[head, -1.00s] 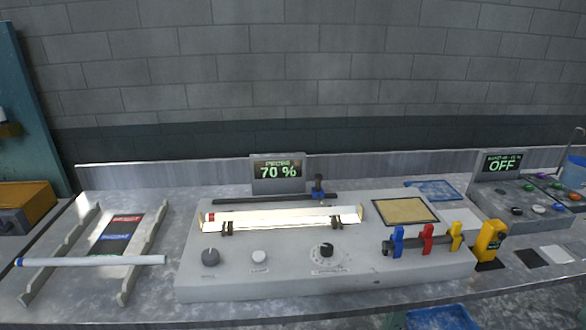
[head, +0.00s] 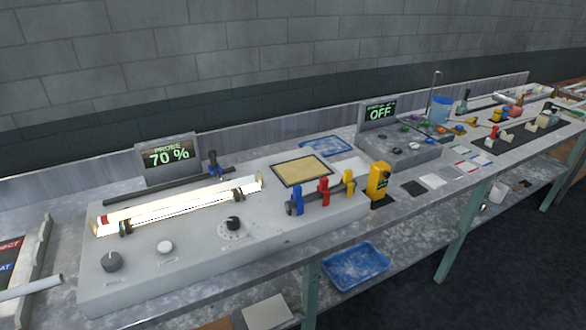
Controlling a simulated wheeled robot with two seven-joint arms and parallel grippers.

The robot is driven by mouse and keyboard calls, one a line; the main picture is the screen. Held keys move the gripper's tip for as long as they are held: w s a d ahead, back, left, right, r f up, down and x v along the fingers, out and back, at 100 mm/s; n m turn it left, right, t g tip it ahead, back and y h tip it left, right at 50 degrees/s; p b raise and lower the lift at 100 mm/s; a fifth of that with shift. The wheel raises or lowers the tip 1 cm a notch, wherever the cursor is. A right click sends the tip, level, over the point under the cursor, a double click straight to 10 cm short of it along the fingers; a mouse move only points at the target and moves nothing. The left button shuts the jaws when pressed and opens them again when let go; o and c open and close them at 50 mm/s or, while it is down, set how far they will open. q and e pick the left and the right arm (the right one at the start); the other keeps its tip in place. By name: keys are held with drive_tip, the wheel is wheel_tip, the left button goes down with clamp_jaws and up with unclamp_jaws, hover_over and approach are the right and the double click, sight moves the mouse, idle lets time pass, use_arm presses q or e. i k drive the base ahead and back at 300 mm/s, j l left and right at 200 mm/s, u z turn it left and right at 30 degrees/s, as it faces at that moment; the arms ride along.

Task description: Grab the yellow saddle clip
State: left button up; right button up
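The yellow saddle clip (head: 349,183) sits on a dark bar at the right front of the grey bench unit (head: 190,258), in the head view. It is the rightmost of three clips, with a red clip (head: 323,192) and a blue clip (head: 297,201) to its left. A larger yellow device (head: 378,181) stands just to its right. Neither of my grippers is in view.
A lit glass tube (head: 180,207) lies across the grey unit behind several knobs. A tan pad (head: 302,171) lies behind the clips. A second control box (head: 400,145) reads OFF. A blue tray (head: 355,266) is on the lower shelf.

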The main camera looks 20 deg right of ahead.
sight(347, 178)
drive_tip(key=i+j, duration=0.65)
drive_tip(key=z, duration=1.6)
drive_tip(key=j, duration=0.1)
